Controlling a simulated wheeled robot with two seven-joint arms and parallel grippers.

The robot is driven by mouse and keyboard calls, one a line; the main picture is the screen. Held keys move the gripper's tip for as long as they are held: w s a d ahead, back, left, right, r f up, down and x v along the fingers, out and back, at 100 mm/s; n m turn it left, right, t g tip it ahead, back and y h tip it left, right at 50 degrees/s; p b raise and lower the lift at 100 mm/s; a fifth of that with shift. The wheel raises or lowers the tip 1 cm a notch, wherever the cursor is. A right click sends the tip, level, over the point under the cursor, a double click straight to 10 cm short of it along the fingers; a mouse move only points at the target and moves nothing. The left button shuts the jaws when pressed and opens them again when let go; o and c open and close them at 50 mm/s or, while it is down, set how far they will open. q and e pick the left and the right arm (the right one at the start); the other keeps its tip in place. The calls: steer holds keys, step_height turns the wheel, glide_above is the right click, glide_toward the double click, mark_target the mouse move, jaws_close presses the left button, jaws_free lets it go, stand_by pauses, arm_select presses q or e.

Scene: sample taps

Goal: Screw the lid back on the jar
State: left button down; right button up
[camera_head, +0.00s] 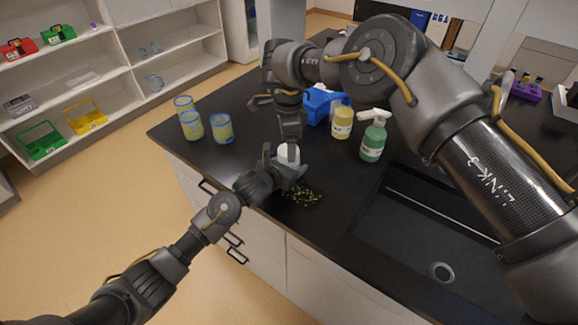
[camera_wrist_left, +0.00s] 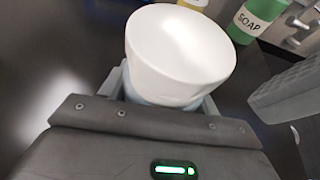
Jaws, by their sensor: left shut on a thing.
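My left gripper (camera_head: 284,166) is shut on the jar (camera_wrist_left: 160,98) at the near edge of the black counter. In the left wrist view the jar's pale bluish body shows between the fingers. A wide white round piece (camera_wrist_left: 180,45), which looks like the lid, covers its top. In the head view only a small white part (camera_head: 289,152) shows between the grippers. I cannot tell how tightly the lid sits. My right gripper (camera_head: 289,126) points down just above the white piece. Its fingers are too dark and small to tell whether they are open.
Several yellow-filled beakers (camera_head: 221,129) stand left on the counter. A yellow bottle (camera_head: 342,123), a green soap bottle (camera_head: 374,138) and a blue container (camera_head: 317,104) stand to the right. Green bits (camera_head: 304,195) lie close in front of the jar. A sink (camera_head: 415,240) is at lower right.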

steer(key=shift+f, duration=0.9)
steer(key=c, duration=1)
steer(key=m, duration=0.3)
steer(key=shift+c, duration=0.2)
steer(key=o, duration=1.1)
steer(key=shift+r, duration=2.3)
steer(key=shift+c, duration=0.3)
